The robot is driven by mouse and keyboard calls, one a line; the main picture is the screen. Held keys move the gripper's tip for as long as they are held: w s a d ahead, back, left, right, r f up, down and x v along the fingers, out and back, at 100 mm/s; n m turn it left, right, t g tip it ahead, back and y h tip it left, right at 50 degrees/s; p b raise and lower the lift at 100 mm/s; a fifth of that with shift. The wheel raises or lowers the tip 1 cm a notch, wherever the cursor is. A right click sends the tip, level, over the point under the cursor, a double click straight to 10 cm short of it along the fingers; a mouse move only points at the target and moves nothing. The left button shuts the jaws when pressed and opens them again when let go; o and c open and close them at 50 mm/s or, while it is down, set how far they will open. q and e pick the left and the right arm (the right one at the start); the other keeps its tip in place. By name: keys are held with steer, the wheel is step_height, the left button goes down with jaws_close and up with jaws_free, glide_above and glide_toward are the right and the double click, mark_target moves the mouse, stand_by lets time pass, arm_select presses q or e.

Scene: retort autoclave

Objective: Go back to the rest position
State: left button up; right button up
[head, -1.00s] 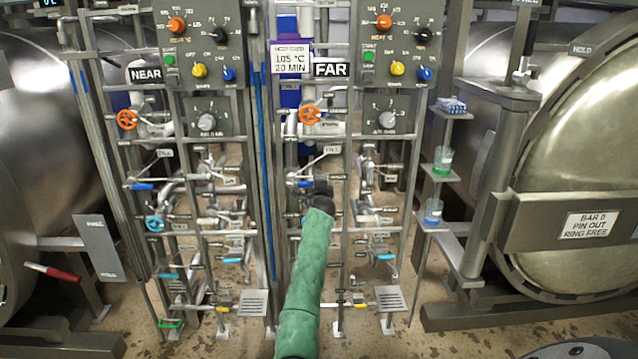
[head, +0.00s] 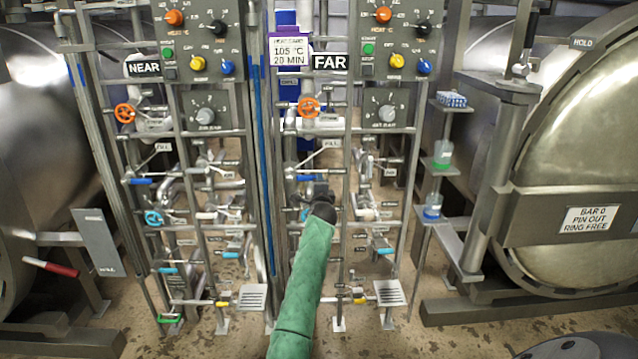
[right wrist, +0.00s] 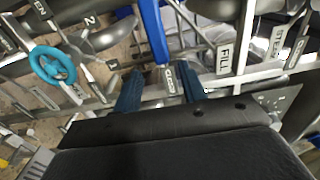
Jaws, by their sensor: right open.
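My right arm, in a green sleeve, reaches up the middle of the head view to its dark gripper (head: 319,196) in front of the FAR valve panel. A blue lever handle (head: 308,178) shows just above the gripper there. In the right wrist view the two dark blue fingers stand apart, so the gripper (right wrist: 160,74) is open. The blue handle (right wrist: 150,30) runs down towards the gap between them, with a small CLOSED tag near its end. I cannot tell whether a finger touches it. My left gripper is not in view.
Pipes and valves surround the right gripper closely. A teal handwheel (right wrist: 53,65) is left of the fingers and a FILL tag (right wrist: 224,58) is right. The NEAR panel (head: 205,108) stands left. Large steel vessels (head: 585,150) flank both sides. Open floor shows at the front.

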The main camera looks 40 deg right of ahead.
steer(key=shift+s+a, duration=0.25)
steer(key=shift+s, duration=0.15)
stand_by(0.4)
